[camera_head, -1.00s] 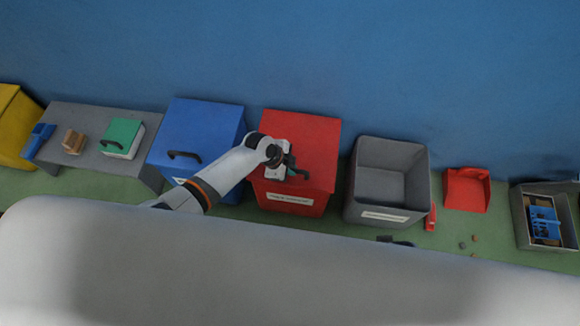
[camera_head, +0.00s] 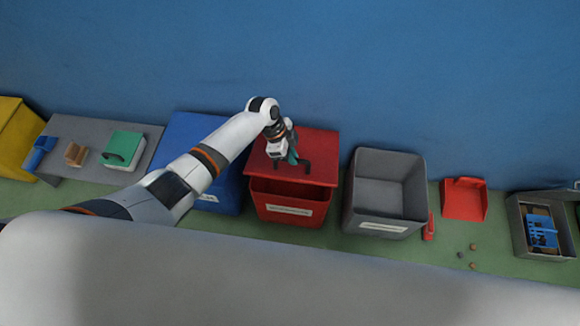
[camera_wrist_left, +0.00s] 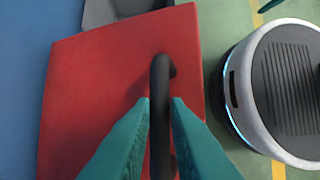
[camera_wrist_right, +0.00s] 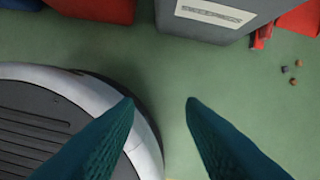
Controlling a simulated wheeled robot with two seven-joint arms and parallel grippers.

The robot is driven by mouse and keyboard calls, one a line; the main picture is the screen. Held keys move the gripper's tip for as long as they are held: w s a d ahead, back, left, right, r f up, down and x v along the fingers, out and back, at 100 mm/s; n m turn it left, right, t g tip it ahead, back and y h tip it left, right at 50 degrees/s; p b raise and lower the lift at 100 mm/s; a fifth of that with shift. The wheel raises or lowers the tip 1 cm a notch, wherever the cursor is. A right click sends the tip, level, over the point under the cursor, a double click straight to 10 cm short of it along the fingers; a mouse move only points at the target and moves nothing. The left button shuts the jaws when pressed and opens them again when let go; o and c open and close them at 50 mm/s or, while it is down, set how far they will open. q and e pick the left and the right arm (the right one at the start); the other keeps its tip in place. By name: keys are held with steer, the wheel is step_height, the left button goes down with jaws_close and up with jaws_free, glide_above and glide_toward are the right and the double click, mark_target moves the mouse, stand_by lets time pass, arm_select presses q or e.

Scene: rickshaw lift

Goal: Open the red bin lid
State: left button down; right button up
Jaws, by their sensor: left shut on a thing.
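The red bin (camera_head: 288,204) stands against the blue wall with a white label on its front. Its red lid (camera_head: 318,150) is tilted up, with a dark gap between its front edge and the bin. My left gripper (camera_head: 291,158) is shut on the lid's black handle (camera_head: 306,167). In the left wrist view the teal fingers (camera_wrist_left: 160,105) close around the black handle (camera_wrist_left: 160,75), with the red lid (camera_wrist_left: 85,90) behind. My right gripper (camera_wrist_right: 160,102) is open and empty above the green floor.
A blue bin (camera_head: 222,192) stands left of the red bin and an open grey bin (camera_head: 385,215) stands right of it. A red dustpan (camera_head: 464,199) and a grey crate (camera_head: 543,240) are farther right. A grey bench (camera_head: 85,130) is at the left.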

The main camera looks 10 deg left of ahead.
arm_select(q)
steer(key=w+r, duration=0.4)
steer(key=shift+w+a+r+b, duration=0.25)
steer(key=shift+w+b, duration=0.1)
steer(key=shift+b, duration=0.1)
arm_select(e)
steer(key=shift+w+a+r, duration=0.1)
steer(key=shift+w+r, duration=0.15)
steer(key=shift+r, duration=0.3)
steer(key=shift+w+r, duration=0.2)
steer(key=shift+r, duration=0.3)
